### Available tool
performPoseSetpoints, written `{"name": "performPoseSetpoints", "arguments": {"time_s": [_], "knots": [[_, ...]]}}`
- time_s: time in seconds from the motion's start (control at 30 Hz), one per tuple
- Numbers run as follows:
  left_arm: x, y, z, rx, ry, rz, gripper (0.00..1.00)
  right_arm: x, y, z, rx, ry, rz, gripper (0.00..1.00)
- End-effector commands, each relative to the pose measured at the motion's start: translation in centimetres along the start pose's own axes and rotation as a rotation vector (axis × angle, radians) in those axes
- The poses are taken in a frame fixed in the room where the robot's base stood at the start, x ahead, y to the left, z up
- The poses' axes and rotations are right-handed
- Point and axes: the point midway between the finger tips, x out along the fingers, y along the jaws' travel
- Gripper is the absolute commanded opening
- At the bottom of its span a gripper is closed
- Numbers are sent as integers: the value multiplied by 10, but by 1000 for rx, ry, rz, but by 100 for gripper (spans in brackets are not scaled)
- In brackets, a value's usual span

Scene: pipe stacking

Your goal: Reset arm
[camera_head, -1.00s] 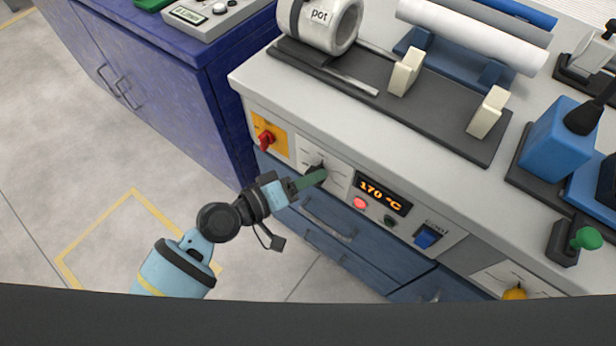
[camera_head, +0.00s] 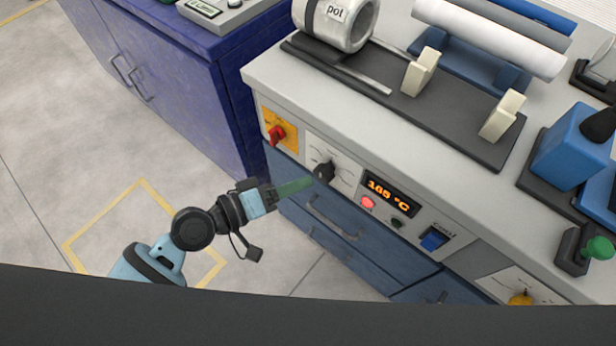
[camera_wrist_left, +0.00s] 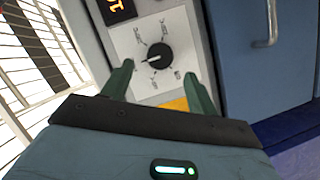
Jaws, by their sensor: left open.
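My left arm comes in from the lower left in the head view. Its gripper (camera_head: 296,186) has green fingers and stands a little in front of the bench's control panel. In the left wrist view the left gripper (camera_wrist_left: 160,84) is open, with its two fingers apart and nothing between them. A black rotary knob (camera_head: 323,172) on a white dial plate lies just beyond the fingertips, apart from them. The knob also shows in the left wrist view (camera_wrist_left: 157,58). My right gripper is not in view.
The panel carries a red switch (camera_head: 277,134), an orange temperature display (camera_head: 389,194) and a blue rocker switch (camera_head: 433,239). A pot (camera_head: 337,22) and pipes (camera_head: 490,38) sit on the bench top. A blue cabinet (camera_head: 190,85) stands at left; the floor (camera_head: 60,150) is clear.

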Motion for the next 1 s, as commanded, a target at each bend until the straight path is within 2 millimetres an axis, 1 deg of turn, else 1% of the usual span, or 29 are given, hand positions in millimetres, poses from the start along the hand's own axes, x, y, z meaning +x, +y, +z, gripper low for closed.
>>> {"name": "performPoseSetpoints", "arguments": {"time_s": [0.03,0.1,0.2,0.8,0.9,0.97,1.0], "knots": [[-7,-1,1,0,-1,-2,59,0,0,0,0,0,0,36],[-13,-1,1,0,-1,-1,59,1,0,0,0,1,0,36],[-19,0,0,0,0,-1,59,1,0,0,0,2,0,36],[-20,0,1,-1,0,-1,59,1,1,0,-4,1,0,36],[-23,-6,9,5,3,-20,59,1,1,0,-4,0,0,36],[-27,-14,20,16,6,-48,59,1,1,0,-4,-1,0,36],[-31,-21,30,27,10,-75,59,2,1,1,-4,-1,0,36]]}}
